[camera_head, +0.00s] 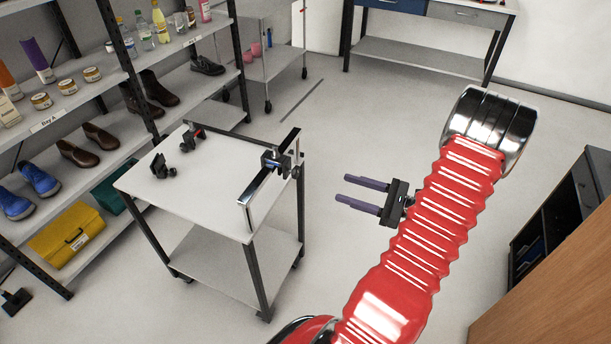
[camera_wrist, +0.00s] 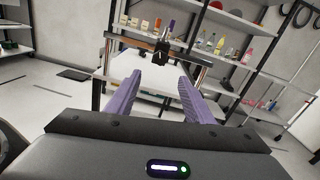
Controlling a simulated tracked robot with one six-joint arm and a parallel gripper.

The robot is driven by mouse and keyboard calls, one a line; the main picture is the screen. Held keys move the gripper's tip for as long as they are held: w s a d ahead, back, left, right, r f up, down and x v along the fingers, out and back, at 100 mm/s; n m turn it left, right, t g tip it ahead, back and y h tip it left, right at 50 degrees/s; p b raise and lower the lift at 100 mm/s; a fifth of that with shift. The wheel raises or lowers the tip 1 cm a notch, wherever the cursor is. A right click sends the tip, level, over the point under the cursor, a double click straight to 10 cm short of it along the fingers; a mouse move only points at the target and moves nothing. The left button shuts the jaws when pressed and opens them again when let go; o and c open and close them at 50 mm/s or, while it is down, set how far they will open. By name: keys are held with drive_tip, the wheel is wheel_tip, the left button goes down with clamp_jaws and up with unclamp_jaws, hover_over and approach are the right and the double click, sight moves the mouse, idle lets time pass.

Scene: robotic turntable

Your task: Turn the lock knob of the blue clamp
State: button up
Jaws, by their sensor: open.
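The blue clamp (camera_head: 273,161) is a dark clamp with a blue part, mounted on a metal rail at the right side of a white-topped trolley (camera_head: 180,205). A small dark part on its right side may be the lock knob, but it is too small to tell. In the wrist view a dark clamp (camera_wrist: 161,52) on the rail shows ahead, above the gap between my fingers; no blue is clear there. My gripper (camera_head: 342,188) is open and empty, to the right of the trolley and apart from the clamp. Its two purple fingers (camera_wrist: 159,80) point toward the trolley.
A red-marked clamp (camera_head: 193,137) and a black clamp (camera_head: 161,166) are also on the trolley. Shelves with shoes, jars and bottles stand behind it at left. A wooden cabinet (camera_head: 550,260) is at right. The floor (camera_head: 335,235) between trolley and gripper is clear.

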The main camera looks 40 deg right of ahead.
sight(298, 173)
idle(0.4)
drive_tip(key=x, duration=1.4)
drive_tip(key=shift+s, duration=0.1)
drive_tip(key=shift+c, duration=0.6)
drive_tip(key=c, duration=0.9)
